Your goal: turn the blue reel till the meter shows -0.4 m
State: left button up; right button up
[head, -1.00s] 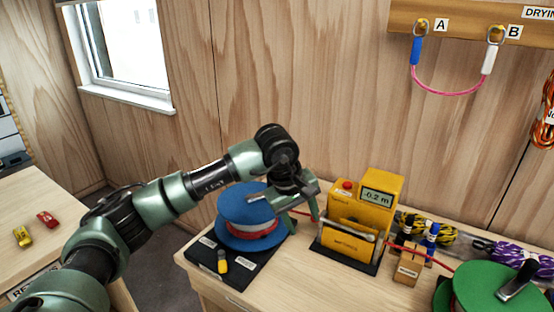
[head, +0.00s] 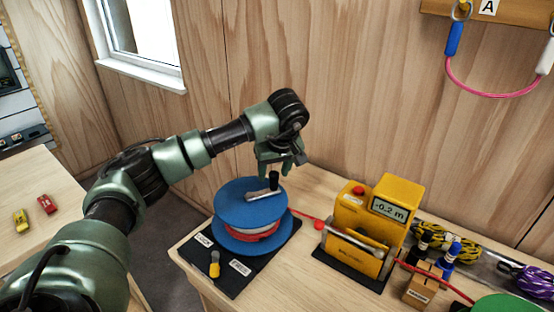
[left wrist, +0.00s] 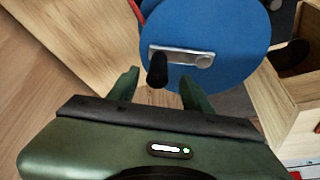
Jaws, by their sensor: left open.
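The blue reel (head: 240,202) stands on a black base (head: 215,262) at the left of the bench, with red and white cord wound between its flanges. Its silver crank (head: 258,195) carries an upright black knob (head: 275,180). My left gripper (head: 281,166) is above and just behind the knob. In the left wrist view my left gripper (left wrist: 155,88) is open, and the black knob (left wrist: 157,70) shows between and beyond its fingertips; I cannot tell whether they touch it. The yellow meter (head: 390,209) reads -0.2 m. My right gripper is not in view.
A red cord (head: 307,216) runs from the reel into the meter. A wooden block (head: 420,290), marker-like blue item (head: 452,253) and green reel (head: 500,303) are at right. The wooden wall is behind.

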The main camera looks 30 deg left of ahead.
aim_at(271, 172)
pick_arm(q)
jog(key=shift+w+x, duration=0.25)
jog(key=shift+x, duration=0.95)
jog(key=shift+f, duration=0.2)
jog(key=shift+c, duration=1.2)
grip_shut()
jog(key=shift+w+a, duration=0.35)
jog(key=shift+a, duration=0.45)
jog(key=a, duration=0.3)
jog(key=shift+w+a, duration=0.15)
jog(key=shift+a, duration=0.25)
jog(key=shift+s+a, duration=0.25)
jog(key=shift+a, duration=0.45)
jog(key=shift+s+a, duration=0.3)
jog(key=shift+a, duration=0.4)
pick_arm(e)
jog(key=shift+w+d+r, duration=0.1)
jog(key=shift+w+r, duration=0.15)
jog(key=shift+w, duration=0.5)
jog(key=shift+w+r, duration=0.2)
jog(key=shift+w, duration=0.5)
